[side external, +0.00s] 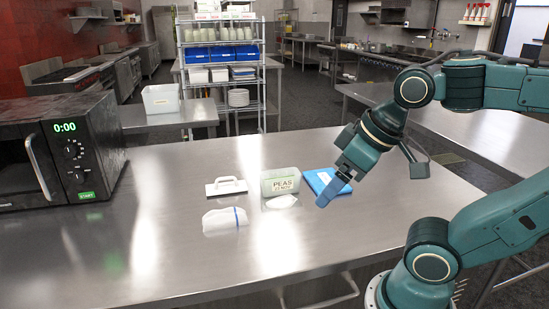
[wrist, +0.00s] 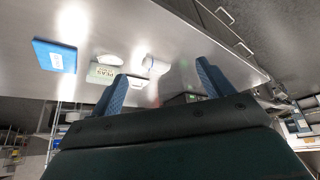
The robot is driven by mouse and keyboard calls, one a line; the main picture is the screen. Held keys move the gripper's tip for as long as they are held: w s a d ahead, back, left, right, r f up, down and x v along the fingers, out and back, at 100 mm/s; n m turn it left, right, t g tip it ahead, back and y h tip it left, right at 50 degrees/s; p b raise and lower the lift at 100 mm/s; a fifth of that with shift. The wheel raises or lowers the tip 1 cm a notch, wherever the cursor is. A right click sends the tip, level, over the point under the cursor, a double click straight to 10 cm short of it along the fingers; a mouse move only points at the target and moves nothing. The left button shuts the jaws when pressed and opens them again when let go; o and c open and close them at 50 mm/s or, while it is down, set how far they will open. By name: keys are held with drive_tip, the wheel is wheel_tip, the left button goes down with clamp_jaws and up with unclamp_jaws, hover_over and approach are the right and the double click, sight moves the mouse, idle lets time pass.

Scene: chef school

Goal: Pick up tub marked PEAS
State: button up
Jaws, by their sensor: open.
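The tub marked PEAS (side external: 281,184) is a pale, translucent container with a label facing the front. It stands upright on the steel table (side external: 180,260), near the middle. In the wrist view the tub (wrist: 103,73) appears at the upper left, left of my fingers. My gripper (side external: 328,191) is above the table to the right of the tub, apart from it, over the near side of a blue item. In the wrist view my gripper (wrist: 158,82) shows two blue fingers spread wide with nothing between them.
A blue flat item (side external: 325,180) lies right of the tub. A white handled piece (side external: 226,186) is to its left. A white bag with a blue band (side external: 225,220) and a small white item (side external: 283,202) lie in front. A microwave (side external: 60,150) stands far left. The table's front is clear.

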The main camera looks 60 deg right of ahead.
drive_tip(key=shift+w, duration=0.1)
drive_tip(key=w+d+r+n+g, duration=0.1)
drive_tip(key=w+d+n, duration=0.1)
drive_tip(key=w+d, duration=0.5)
drive_tip(key=w+d+r+n+g, duration=0.1)
drive_tip(key=w+d+n, duration=0.2)
drive_tip(key=w, duration=0.7)
drive_tip(key=w+d+f+n+y, duration=0.1)
drive_tip(key=d+f, duration=0.4)
drive_tip(key=d, duration=0.5)
drive_tip(key=w+d+f+n+g+y, duration=0.1)
drive_tip(key=w+d+f+n, duration=0.2)
drive_tip(key=d, duration=0.7)
wheel_tip(320, 180, down, 2)
drive_tip(key=w, duration=0.2)
drive_tip(key=shift+w+f, duration=0.15)
drive_tip(key=shift+w, duration=0.15)
drive_tip(key=shift+a, duration=0.1)
